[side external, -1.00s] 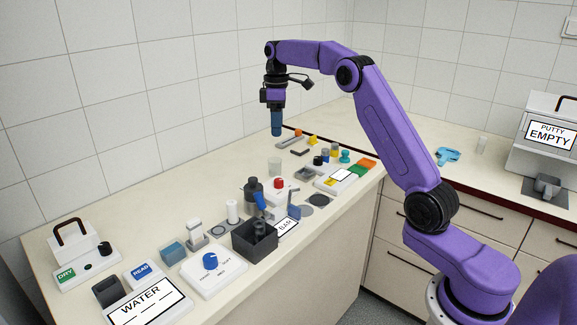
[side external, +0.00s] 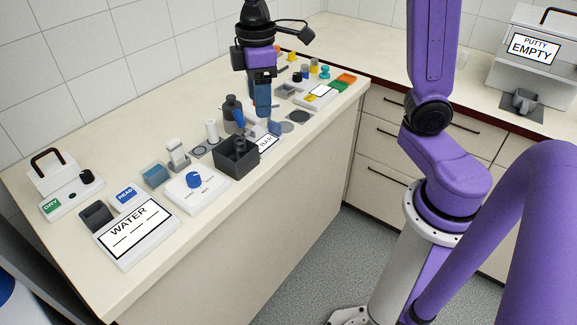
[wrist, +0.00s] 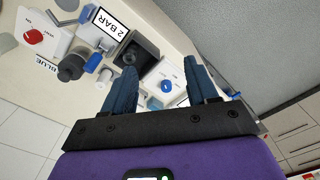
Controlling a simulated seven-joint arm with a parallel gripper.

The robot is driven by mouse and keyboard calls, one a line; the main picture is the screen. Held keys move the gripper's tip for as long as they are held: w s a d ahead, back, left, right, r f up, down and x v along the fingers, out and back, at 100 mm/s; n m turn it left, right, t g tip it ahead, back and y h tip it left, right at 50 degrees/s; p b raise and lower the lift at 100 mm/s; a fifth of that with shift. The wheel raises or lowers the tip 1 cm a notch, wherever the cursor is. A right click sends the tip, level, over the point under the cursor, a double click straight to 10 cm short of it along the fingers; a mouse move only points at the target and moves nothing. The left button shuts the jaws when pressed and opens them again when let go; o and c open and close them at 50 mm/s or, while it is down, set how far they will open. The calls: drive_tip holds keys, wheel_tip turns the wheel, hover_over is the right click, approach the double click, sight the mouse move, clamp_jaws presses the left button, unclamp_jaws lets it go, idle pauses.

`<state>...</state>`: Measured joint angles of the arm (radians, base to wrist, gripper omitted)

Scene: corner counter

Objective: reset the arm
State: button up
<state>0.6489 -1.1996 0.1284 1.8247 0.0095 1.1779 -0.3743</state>
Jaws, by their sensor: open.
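My gripper (side external: 262,112) hangs fingers down over the counter in the side view. Its blue fingers overlap the area behind the 2 BAR label (side external: 265,144); their height above it is hard to judge. In the wrist view the two fingers of my gripper (wrist: 160,66) are spread apart with nothing between them. Beyond them show a dark open box (wrist: 134,48), which also shows in the side view (side external: 236,163), and a white unit with a blue knob (wrist: 160,85).
On the counter stand a dark bottle (side external: 231,108), a WATER-labelled block (side external: 138,232), a blue-knob unit (side external: 198,190) and a handled DRY unit (side external: 55,180). A PUTTY EMPTY machine (side external: 525,65) stands on the right counter. Bare counter lies along the back wall.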

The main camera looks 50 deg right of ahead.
drive_tip(key=s+d+f+n, duration=0.1)
drive_tip(key=s+d+f, duration=0.1)
drive_tip(key=s, duration=0.9)
drive_tip(key=s+d+f+n, duration=0.1)
drive_tip(key=s+f, duration=0.3)
drive_tip(key=s, duration=0.7)
drive_tip(key=shift+d, duration=0.4)
